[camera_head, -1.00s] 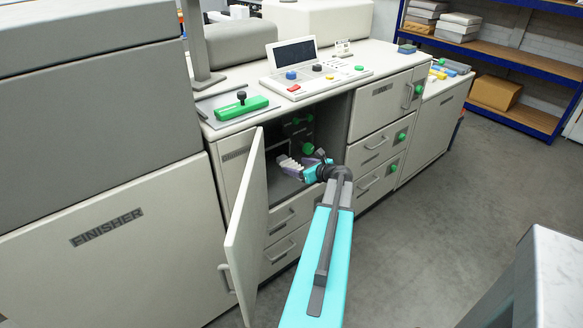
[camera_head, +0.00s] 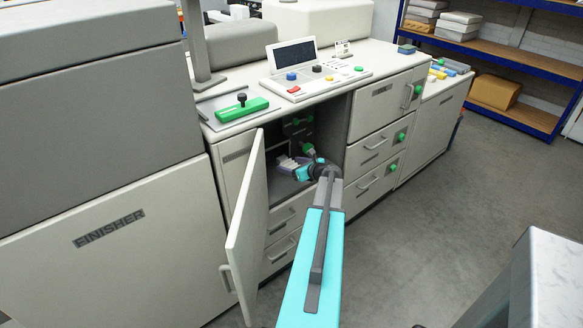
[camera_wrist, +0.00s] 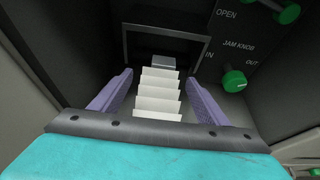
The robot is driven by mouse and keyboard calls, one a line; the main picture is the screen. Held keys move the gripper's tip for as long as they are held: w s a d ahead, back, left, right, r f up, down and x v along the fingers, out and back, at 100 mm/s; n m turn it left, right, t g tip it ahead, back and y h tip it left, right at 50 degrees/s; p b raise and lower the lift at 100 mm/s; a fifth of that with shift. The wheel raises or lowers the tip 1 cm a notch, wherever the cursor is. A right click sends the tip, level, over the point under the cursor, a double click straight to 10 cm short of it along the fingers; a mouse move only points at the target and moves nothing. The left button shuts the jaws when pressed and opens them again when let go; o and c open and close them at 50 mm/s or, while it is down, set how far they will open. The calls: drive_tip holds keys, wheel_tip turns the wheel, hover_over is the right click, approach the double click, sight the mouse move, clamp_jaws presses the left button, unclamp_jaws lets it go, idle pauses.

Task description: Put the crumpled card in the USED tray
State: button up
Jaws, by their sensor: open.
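The crumpled card (camera_wrist: 158,95) is white and pleated in zigzag folds. It sits inside the open compartment, before a dark framed slot (camera_wrist: 165,44), with a small grey block at its far end. My gripper (camera_wrist: 159,76) is open, with one purple finger on each side of the card and a visible gap to each. In the head view my gripper (camera_head: 290,164) reaches into the compartment, and the card is hard to tell from the fingers there. I cannot make out a tray marked USED in either view.
The white door (camera_head: 246,230) stands open left of my arm. A green JAM KNOB (camera_wrist: 234,81) and another green knob (camera_wrist: 289,14) are right of my gripper. Floor at right (camera_head: 440,210) is clear.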

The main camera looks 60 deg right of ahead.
sight(291, 166)
drive_tip(key=shift+c, duration=0.2)
idle(0.3)
drive_tip(key=c, duration=1.2)
drive_tip(key=shift+o, duration=0.2)
drive_tip(key=shift+r, duration=0.15)
drive_tip(key=shift+r+b, duration=0.3)
drive_tip(key=shift+r, duration=0.55)
drive_tip(key=shift+s+a+r, duration=0.15)
drive_tip(key=shift+a+r, duration=0.15)
drive_tip(key=shift+r, duration=0.5)
drive_tip(key=s+a+r+b, duration=0.1)
drive_tip(key=s+a+b, duration=0.2)
drive_tip(key=s+a, duration=0.6)
drive_tip(key=a, duration=0.3)
drive_tip(key=shift+a+r, duration=0.2)
